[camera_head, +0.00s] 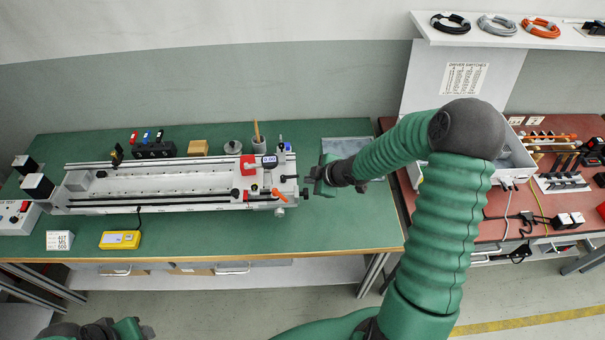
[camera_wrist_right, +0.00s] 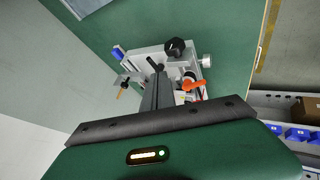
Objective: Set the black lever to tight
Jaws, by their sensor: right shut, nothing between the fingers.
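The gantry screwdriver fixture (camera_head: 160,187) lies along the green table. A short black lever (camera_head: 289,177) sticks out at its right end; it also shows in the right wrist view (camera_wrist_right: 155,64), just beyond the fingers. An orange lever (camera_head: 279,194) is nearer me, and a black knob (camera_head: 304,193) is on the end. My right gripper (camera_head: 314,177) is shut and empty, just right of the black lever; its fingers (camera_wrist_right: 157,92) partly hide the fixture in the wrist view. I cannot tell whether they touch the lever. Dark parts of my left arm (camera_head: 100,330) show at the bottom left; its jaws are unclear.
A grey mat (camera_head: 346,146) lies behind my right gripper. A yellow box (camera_head: 120,240) and a white box (camera_head: 60,240) stand in front of the fixture. The green table (camera_head: 350,222) is clear at the front right. A red-topped bench (camera_head: 500,205) stands further right.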

